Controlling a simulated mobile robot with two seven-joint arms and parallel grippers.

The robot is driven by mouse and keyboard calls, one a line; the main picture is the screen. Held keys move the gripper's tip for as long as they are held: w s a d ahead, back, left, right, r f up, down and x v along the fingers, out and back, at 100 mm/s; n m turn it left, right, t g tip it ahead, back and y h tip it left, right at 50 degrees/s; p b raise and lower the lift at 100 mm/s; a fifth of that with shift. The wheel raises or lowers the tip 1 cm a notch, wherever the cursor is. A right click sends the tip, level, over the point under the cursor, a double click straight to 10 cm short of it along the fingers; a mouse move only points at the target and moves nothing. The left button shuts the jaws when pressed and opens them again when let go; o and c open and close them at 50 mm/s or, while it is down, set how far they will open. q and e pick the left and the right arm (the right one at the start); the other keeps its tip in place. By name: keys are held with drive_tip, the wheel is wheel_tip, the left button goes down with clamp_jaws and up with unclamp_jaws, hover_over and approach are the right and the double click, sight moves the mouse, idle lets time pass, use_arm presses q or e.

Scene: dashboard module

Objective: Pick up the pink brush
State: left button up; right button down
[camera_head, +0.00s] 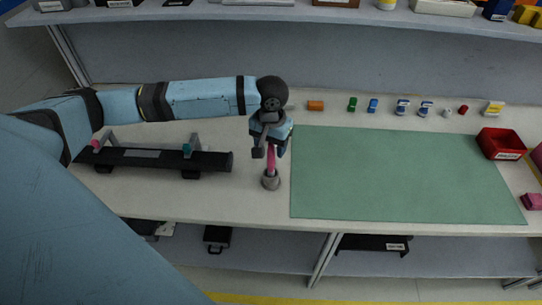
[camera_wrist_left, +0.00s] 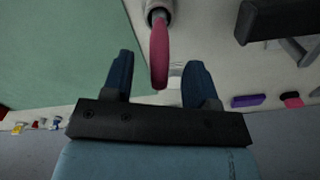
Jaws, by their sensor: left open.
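The pink brush (camera_head: 271,158) stands upright in a small round grey holder (camera_head: 270,183), left of the green mat. In the left wrist view the pink brush (camera_wrist_left: 160,50) extends between the two fingers, with a gap on each side. The grey holder (camera_wrist_left: 158,10) shows at the top edge there. My left gripper (camera_head: 270,150) is over the brush, pointing down and hiding its upper part. The left wrist view shows the left gripper (camera_wrist_left: 158,68) open, with nothing clamped. My right gripper is not in view.
A black rail-like module (camera_head: 160,158) lies on the table to the left. The green mat (camera_head: 400,172) is bare. Several small parts stand behind it, and a red bin (camera_head: 500,144) sits at its right. A shelf (camera_head: 300,13) overhangs the back.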

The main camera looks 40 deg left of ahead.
use_arm(q)
drive_tip(key=shift+f, duration=0.85)
clamp_jaws()
drive_tip(key=shift+r, duration=0.1)
